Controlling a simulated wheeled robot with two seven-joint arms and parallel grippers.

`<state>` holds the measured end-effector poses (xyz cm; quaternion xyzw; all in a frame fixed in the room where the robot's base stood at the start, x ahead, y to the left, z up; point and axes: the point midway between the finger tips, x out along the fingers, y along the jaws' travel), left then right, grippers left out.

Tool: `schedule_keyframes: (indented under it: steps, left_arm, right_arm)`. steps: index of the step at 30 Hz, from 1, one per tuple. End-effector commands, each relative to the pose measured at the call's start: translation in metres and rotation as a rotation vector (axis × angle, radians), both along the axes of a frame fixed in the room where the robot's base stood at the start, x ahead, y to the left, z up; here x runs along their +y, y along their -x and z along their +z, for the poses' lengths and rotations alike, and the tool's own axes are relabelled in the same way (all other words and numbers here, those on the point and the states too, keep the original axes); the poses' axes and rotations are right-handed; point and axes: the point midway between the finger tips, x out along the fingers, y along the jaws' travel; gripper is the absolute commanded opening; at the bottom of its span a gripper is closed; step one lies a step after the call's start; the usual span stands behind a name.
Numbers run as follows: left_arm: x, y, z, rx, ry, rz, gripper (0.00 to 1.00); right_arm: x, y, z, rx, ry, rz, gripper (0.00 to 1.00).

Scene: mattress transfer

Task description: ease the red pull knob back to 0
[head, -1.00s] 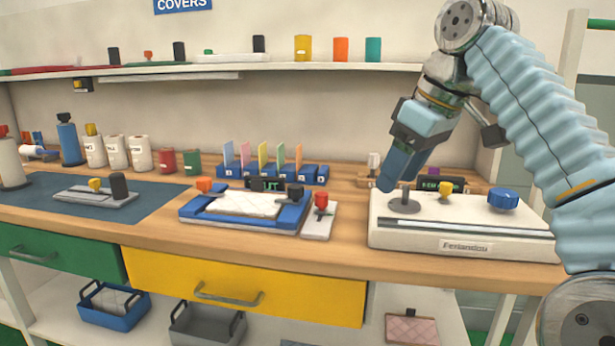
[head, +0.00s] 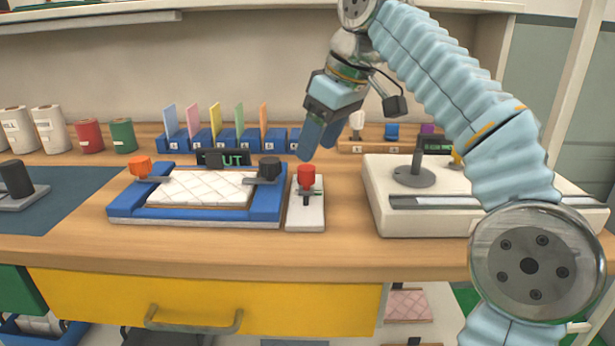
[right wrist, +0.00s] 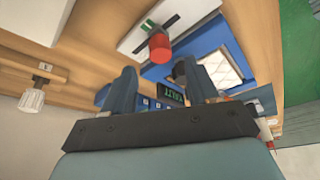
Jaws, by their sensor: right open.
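The red pull knob (head: 306,177) stands on a small white plate (head: 305,215) with a dark slot, just right of the blue frame. In the right wrist view the red knob (right wrist: 159,46) shows beyond the fingers, with a green mark on its white plate. My right gripper (head: 318,145) is open and empty, a little above and behind the knob in the head view, apart from it. Its two fingers also show in the right wrist view (right wrist: 160,90). The knob's scale is too small to read. My left gripper is not in view.
A blue frame (head: 120,210) holding a quilted white pad (head: 200,188) lies left of the knob, with an orange knob (head: 140,166) and a black knob (head: 269,167). A white machine (head: 425,222) stands at right. Coloured cards in blue holders (head: 205,138) stand behind.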

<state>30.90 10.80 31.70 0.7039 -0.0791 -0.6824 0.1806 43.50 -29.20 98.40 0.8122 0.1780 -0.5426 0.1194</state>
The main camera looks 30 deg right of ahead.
Motion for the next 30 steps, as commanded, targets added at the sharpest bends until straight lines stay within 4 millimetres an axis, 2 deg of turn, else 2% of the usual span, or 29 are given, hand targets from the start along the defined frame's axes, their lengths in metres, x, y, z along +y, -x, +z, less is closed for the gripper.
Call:
schedule_keyframes:
  steps: [1, 7, 12, 20, 30]
  left_arm:
    - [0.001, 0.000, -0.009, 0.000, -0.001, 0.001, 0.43]
    - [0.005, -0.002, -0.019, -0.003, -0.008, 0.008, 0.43]
    - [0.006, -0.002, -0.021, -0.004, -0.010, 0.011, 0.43]
    - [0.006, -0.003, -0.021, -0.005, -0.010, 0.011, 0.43]
    - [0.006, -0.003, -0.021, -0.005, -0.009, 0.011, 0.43]
  right_arm:
    - [0.002, -0.003, -0.015, 0.002, 0.001, 0.000, 0.59]
    - [0.007, -0.015, -0.043, 0.001, 0.001, 0.001, 0.59]
    - [0.009, -0.019, -0.051, 0.000, 0.000, 0.001, 0.59]
    - [0.009, -0.020, -0.052, -0.001, 0.000, 0.001, 0.59]
    - [0.009, -0.020, -0.051, -0.001, 0.000, 0.001, 0.08]
